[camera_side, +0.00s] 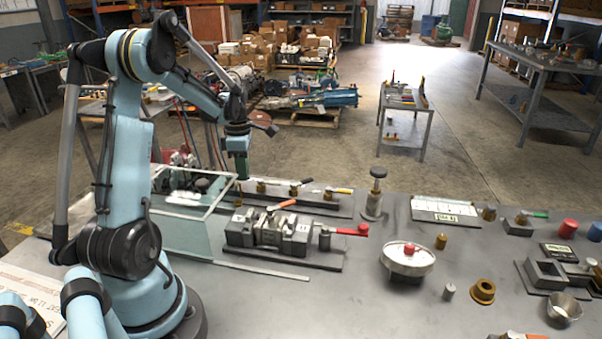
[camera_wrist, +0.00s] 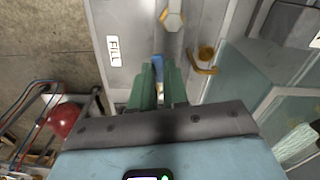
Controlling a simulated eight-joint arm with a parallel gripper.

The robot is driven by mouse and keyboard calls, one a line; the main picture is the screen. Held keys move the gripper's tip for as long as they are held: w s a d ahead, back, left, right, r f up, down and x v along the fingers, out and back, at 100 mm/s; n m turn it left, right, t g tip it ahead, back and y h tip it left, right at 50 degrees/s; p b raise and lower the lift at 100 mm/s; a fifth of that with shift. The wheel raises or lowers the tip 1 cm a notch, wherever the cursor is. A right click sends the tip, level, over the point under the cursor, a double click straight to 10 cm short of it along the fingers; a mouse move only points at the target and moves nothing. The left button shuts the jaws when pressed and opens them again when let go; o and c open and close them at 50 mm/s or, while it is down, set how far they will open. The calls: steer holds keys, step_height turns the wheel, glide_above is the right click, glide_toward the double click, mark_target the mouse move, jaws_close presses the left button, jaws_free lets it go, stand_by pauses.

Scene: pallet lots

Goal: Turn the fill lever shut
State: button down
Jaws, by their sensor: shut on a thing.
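My gripper (camera_wrist: 158,88) has green fingers, and they are shut on a narrow lever with a blue part (camera_wrist: 158,68), the fill lever by its place next to the white FILL label (camera_wrist: 113,50). The fingers hide most of the lever, so its exact angle cannot be told. In the side view my gripper (camera_side: 240,172) points down at the left end of the valve board (camera_side: 318,207). The lever is too small to make out there.
A brass fitting with an orange-yellow handle (camera_wrist: 203,68) is just right of my fingers. A glass-walled box (camera_side: 185,235) stands close on the left. Bare bench lies in front of that block.

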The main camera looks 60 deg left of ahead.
steer(key=m, duration=0.3)
steer(key=shift+s+d, duration=0.35)
steer(key=shift+d, duration=0.05)
steer(key=c, duration=1.1)
jaws_free()
